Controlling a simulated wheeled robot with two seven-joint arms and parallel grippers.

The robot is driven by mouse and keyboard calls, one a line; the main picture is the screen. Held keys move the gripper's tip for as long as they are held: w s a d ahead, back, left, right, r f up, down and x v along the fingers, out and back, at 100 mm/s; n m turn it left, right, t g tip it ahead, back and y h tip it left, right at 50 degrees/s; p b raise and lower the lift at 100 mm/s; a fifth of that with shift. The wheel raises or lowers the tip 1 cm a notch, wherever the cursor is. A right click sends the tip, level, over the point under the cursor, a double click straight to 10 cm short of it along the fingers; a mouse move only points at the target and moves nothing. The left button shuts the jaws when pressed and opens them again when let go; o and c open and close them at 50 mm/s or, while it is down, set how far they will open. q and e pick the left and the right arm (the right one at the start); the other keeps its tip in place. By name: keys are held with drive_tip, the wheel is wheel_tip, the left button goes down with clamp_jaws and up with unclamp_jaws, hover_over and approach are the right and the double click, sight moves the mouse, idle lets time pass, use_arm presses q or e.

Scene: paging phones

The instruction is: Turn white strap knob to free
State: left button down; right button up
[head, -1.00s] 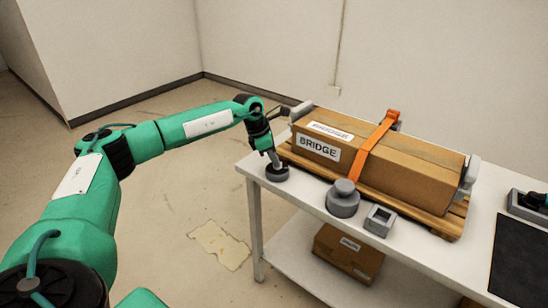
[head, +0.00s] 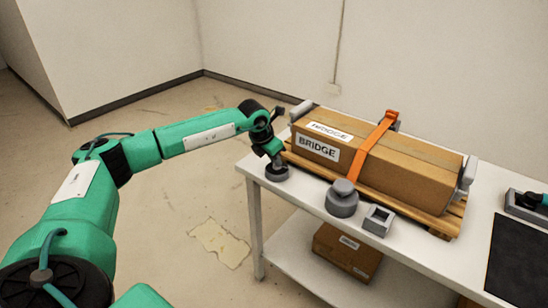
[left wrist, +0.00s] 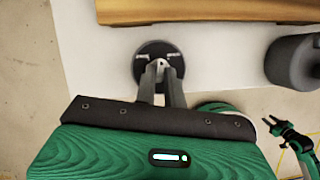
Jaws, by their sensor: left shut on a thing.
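A dark round knob (head: 277,173) sits near the table's left corner. In the left wrist view the knob (left wrist: 158,62) shows a dark disc with two pale marks and a small white part at its middle. My left gripper (head: 275,162) reaches down onto it from above. Its fingers (left wrist: 163,72) are shut on the knob's middle and hide part of it. An orange strap (head: 370,146) runs over a cardboard box labelled BRIDGE (head: 410,175). My right gripper (left wrist: 270,124) shows small at the lower right of the left wrist view, its fingertips apart and empty.
The box lies on a wooden pallet (head: 436,222) between grey end stops. A wider grey knob (head: 342,200) and a square grey socket (head: 378,221) stand along the table's front edge. A dark mat (head: 518,262) lies at the right. Another box (head: 347,252) sits on the lower shelf.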

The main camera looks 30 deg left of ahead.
use_arm(q)
drive_tip(key=shift+d+n+y, duration=0.1)
drive_tip(key=shift+n+y, duration=0.3)
drive_tip(key=shift+n, duration=0.5)
drive_tip(key=n, duration=0.2)
drive_tip(key=n+y+b, duration=0.1)
drive_tip(key=n, duration=0.1)
drive_tip(key=n+y+b, duration=0.1)
drive_tip(key=n, duration=0.1)
drive_tip(key=shift+d, duration=0.35)
drive_tip(key=shift+w+n+g+y+b, duration=0.15)
drive_tip(key=shift+n+g+y+b, duration=0.45)
drive_tip(key=shift+n, duration=1.3)
use_arm(e)
wheel_tip(320, 180, up, 9)
drive_tip(key=w, duration=0.2)
drive_tip(key=shift+w+a, duration=0.15)
drive_tip(key=shift+a, duration=0.3)
use_arm(q)
drive_tip(key=c, duration=1.5)
unclamp_jaws()
drive_tip(key=v, duration=1.4)
drive_tip(key=shift+d+f, duration=0.15)
drive_tip(key=shift+d, duration=0.1)
use_arm(e)
drive_tip(key=shift+r, duration=0.25)
